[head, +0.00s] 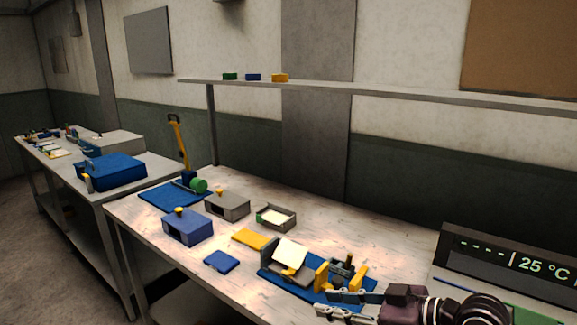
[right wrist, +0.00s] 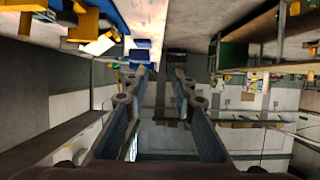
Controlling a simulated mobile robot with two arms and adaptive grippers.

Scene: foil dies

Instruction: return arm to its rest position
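My right gripper (head: 323,303) is at the front right of the workbench (head: 125,212), beside the blue mat (head: 335,296) with its fixture. Its fingers point left in the head view. In the right wrist view its two fingers (right wrist: 160,76) stand apart with nothing between them, so it is open and empty. My right arm (head: 450,308) comes in from the lower right. My left gripper and left arm are not in view.
The fixture holds a pale plate (head: 290,252) and yellow clamps close to my right fingers. A digital display (head: 505,260) stands at the right. Blue box (head: 187,227), grey box (head: 227,205), open tray (head: 277,216) and yellow block (head: 252,239) occupy the bench. A shelf (head: 400,91) runs above.

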